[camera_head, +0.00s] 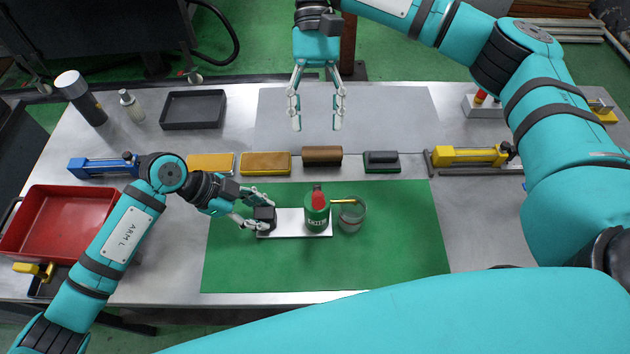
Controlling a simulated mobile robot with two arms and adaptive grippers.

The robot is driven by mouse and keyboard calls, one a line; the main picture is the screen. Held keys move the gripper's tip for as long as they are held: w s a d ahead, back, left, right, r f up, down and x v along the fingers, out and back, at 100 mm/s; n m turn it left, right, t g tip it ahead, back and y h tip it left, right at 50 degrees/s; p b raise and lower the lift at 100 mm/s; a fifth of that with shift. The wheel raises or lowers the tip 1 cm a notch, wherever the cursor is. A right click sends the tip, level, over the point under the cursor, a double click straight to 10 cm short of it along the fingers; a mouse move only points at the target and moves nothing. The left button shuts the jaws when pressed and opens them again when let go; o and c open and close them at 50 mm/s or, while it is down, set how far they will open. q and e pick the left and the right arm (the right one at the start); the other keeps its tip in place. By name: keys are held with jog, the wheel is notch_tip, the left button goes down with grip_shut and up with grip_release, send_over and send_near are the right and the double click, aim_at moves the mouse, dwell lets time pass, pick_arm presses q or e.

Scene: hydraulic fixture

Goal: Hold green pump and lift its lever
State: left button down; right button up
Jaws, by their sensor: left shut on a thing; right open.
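The green pump (316,213) is an upright green cylinder with a red part (318,194) on top, likely its lever. It stands on a white base plate (288,222) on the green mat (400,265). A black block (266,214) sits at the plate's left end. My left gripper (260,212) comes in from the left and is shut on this block; its fingers partly hide it. My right gripper (317,112) is open and empty, fingers pointing down the picture, above the grey area behind the pump.
A glass jar (352,216) with a yellow-handled tool stands just right of the pump. Several brushes and blocks, including a brown one (322,156), line the mat's back edge. A red tray (62,225) is at left, a black tray (193,109) behind. The mat's front is clear.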

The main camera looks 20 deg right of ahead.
pick_arm(q)
jog(key=c, duration=0.9)
grip_release()
jog(key=v, duration=1.2)
jog(key=shift+a, duration=0.1)
jog(key=shift+f, duration=0.1)
